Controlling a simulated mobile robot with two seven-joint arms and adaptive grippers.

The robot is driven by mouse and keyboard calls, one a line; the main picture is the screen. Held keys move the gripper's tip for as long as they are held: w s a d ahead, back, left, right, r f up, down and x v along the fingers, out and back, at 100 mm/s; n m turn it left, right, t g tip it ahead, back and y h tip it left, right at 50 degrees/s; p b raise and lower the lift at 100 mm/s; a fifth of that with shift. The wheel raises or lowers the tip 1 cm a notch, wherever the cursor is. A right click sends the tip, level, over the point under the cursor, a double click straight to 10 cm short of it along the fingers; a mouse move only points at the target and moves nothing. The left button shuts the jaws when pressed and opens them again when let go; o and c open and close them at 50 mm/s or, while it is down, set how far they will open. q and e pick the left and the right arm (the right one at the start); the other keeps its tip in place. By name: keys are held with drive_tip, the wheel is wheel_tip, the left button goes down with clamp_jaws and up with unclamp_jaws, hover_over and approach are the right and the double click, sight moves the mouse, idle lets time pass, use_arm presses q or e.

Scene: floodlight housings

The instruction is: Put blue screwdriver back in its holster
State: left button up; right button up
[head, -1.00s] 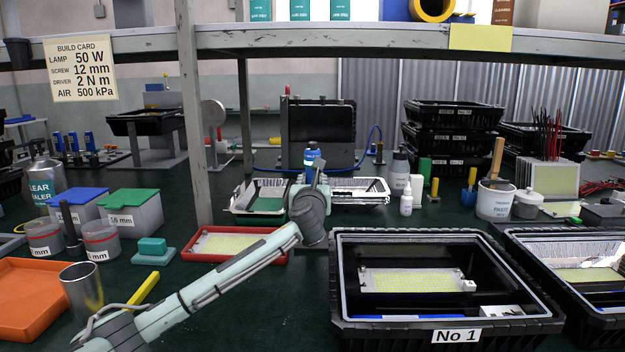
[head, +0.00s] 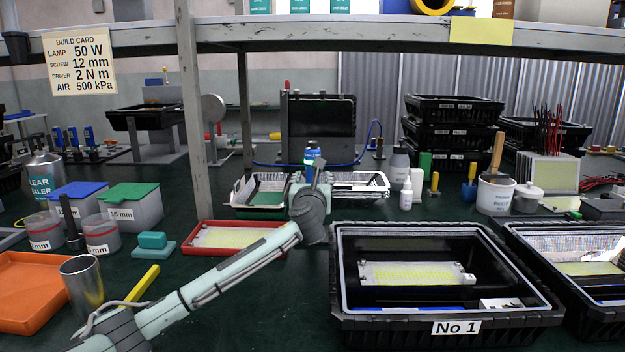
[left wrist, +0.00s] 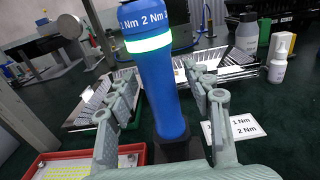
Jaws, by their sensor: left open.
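The blue screwdriver (left wrist: 163,85) stands upright in the left wrist view, with a glowing pale green ring and torque markings near its top. Its lower end meets a dark holster (left wrist: 178,150); the gripper partly hides that spot, so I cannot tell how deep it sits. My left gripper (left wrist: 160,88) is open, with one finger on each side of the screwdriver and visible gaps. In the head view the screwdriver's blue top (head: 312,153) shows above my left gripper (head: 311,180), which hides the rest. My right gripper is not in view.
A "1 Nm 2 Nm" card (left wrist: 232,130) lies right of the holster. A silver reflector housing (head: 350,182) stands close behind. A red tray (head: 232,250) is left of it, and black crate No 1 (head: 455,328) is at front right. A shelf beam (head: 350,38) crosses above.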

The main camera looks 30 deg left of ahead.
use_arm(q)
drive_tip(key=v, duration=1.2)
drive_tip(key=shift+r, duration=0.1)
